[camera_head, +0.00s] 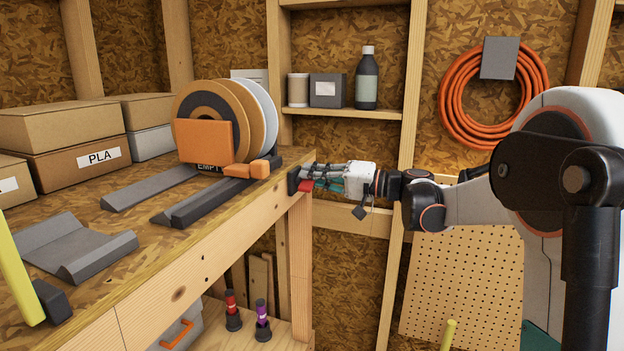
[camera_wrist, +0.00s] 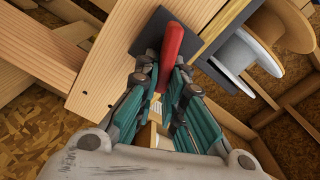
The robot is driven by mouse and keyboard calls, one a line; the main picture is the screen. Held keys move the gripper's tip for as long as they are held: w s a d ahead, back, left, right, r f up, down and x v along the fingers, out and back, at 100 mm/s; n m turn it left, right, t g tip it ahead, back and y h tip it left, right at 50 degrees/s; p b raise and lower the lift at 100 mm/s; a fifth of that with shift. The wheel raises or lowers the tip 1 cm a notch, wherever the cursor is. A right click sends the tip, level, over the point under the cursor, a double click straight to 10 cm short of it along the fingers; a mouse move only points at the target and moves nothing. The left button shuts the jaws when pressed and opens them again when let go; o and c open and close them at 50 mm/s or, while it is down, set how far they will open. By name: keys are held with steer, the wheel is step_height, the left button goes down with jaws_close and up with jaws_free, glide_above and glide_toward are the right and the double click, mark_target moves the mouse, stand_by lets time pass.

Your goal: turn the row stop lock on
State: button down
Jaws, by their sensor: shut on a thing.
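The row stop lock shows as a red lever (camera_head: 305,186) on a dark plate (camera_head: 293,180) at the right end of the workbench. In the wrist view the red lever (camera_wrist: 173,40) stands over the dark square plate (camera_wrist: 150,28), which is fixed to the wooden bench end. My gripper (camera_head: 318,176) reaches it from the right. In the wrist view my gripper's fingers (camera_wrist: 167,76) are shut on the near end of the lever, one on each side. The fingers hide that end. No on or off marking is readable.
The wooden bench (camera_head: 215,265) carries several spools (camera_head: 261,115), an orange block (camera_head: 204,141), grey trays (camera_head: 70,246) and cardboard boxes (camera_head: 60,124). A shelf (camera_head: 345,112) and an orange hose coil (camera_head: 450,105) are on the back wall. Two dark-based items (camera_head: 233,318) stand below the bench.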

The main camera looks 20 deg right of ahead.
steer(key=m, duration=0.2)
steer(key=f+m+b, duration=0.1)
steer(key=m, duration=0.1)
steer(key=shift+w+d+f+m, duration=0.1)
steer(key=shift+m, duration=0.2)
stand_by(0.3)
steer(key=c, duration=1.7)
jaws_free()
steer(key=v, duration=1.2)
